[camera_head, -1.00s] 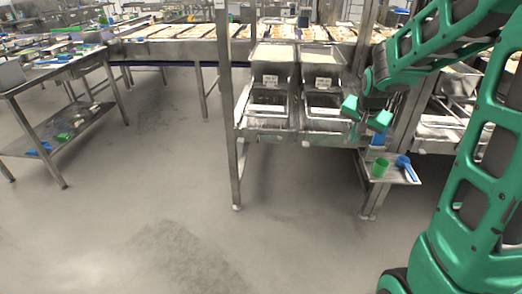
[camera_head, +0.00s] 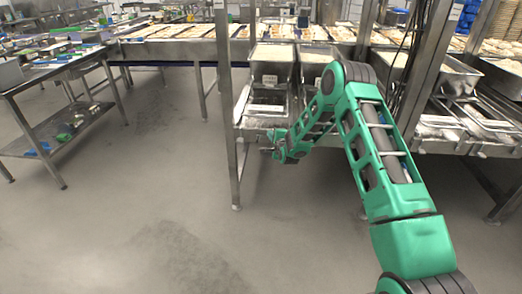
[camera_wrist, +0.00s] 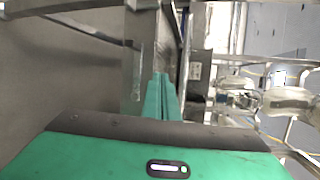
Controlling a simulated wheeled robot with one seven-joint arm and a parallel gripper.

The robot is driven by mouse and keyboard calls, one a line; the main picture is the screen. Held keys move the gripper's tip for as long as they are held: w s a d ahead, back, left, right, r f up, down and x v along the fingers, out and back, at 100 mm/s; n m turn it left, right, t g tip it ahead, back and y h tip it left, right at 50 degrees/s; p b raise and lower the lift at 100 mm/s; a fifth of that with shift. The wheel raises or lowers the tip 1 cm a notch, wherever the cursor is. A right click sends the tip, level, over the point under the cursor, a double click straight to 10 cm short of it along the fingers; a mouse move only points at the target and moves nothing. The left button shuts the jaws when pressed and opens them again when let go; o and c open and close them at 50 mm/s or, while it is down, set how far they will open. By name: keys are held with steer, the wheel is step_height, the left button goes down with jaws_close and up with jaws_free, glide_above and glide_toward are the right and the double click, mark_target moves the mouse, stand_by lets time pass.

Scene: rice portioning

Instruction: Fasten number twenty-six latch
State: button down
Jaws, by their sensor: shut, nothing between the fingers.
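My gripper (camera_head: 279,146) is shut and empty, low in front of the metal dispenser stand. In the wrist view its green fingers (camera_wrist: 160,95) are together, pointing up the picture beside a grey metal post (camera_wrist: 143,50). Two steel bins (camera_head: 271,66) of pale grain stand side by side on the stand. The left bin bears a small label (camera_head: 270,79), too small to read here. My arm covers part of the right bin (camera_head: 315,55). A small pale plate (camera_wrist: 195,71) shows right of the fingers. I cannot make out the number twenty-six latch.
A stand post (camera_head: 228,110) rises just left of my gripper. A steel table (camera_head: 60,68) with a lower shelf stands at the left. More trays and bins (camera_head: 455,75) are at the right. The floor (camera_head: 150,200) in front is clear.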

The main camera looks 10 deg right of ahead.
steer(key=s+a+f+m+t+h, duration=0.1)
steer(key=s+f+m+t+h, duration=0.1)
steer(key=f+m, duration=0.4)
steer(key=s+a+f+m+t+h, duration=0.2)
steer(key=f+m, duration=0.3)
steer(key=f, duration=0.5)
steer(key=shift+s+a+m+t, duration=0.3)
steer(key=shift+s+m+t, duration=0.1)
steer(key=shift+s, duration=0.05)
steer(key=w+r, duration=0.5)
steer(key=w, duration=0.5)
steer(key=shift+w+a+r, duration=0.2)
